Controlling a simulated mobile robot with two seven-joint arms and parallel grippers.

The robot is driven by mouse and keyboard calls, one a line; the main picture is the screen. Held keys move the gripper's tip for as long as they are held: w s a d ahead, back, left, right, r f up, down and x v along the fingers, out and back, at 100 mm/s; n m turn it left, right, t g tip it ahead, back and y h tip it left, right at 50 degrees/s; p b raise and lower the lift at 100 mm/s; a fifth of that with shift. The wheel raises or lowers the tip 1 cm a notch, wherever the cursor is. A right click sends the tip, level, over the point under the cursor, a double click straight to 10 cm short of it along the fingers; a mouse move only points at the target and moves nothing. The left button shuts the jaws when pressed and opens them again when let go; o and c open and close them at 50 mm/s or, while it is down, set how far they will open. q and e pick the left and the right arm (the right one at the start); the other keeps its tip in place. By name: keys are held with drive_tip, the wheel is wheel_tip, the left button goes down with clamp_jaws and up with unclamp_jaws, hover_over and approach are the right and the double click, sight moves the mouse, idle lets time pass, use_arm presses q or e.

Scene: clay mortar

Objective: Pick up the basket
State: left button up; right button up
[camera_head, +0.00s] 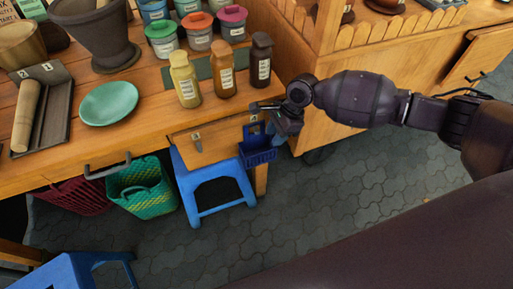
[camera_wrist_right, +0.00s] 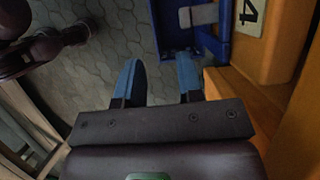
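A small dark blue basket (camera_head: 258,153) with an upright handle hangs or stands at the right front corner of the wooden table, beside the drawer front; what holds it up is unclear. My right gripper (camera_head: 270,122) is at that corner, close to the basket's upper right side. In the right wrist view, the gripper's two blue-padded fingers (camera_wrist_right: 160,80) are spread apart with nothing between them. The blue basket (camera_wrist_right: 170,25) shows just beyond the fingertips, towards the upper right. Whether a finger touches it I cannot tell. My left gripper is out of view.
Bottles and lidded jars (camera_head: 199,31), a green plate (camera_head: 109,103) and a mortar (camera_head: 98,32) stand on the table. A blue stool (camera_head: 212,172), a green basket (camera_head: 142,186) and a red basket (camera_head: 76,197) are below. The paved floor (camera_head: 330,205) at right is clear.

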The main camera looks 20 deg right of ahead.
sight(266, 154)
drive_tip(key=b+x, duration=0.1)
drive_tip(key=x, duration=0.3)
drive_tip(key=shift+f, duration=0.2)
drive_tip(key=x, duration=0.1)
drive_tip(key=b+x, duration=0.1)
drive_tip(key=x, duration=0.1)
drive_tip(key=s+b+x, duration=0.1)
drive_tip(key=shift+d+f, duration=0.15)
drive_tip(key=shift+f, duration=0.35)
drive_tip(key=shift+w+f, duration=0.1)
drive_tip(key=c, duration=0.6)
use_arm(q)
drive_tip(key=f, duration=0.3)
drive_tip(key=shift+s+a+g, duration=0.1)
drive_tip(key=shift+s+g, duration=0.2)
use_arm(e)
clamp_jaws()
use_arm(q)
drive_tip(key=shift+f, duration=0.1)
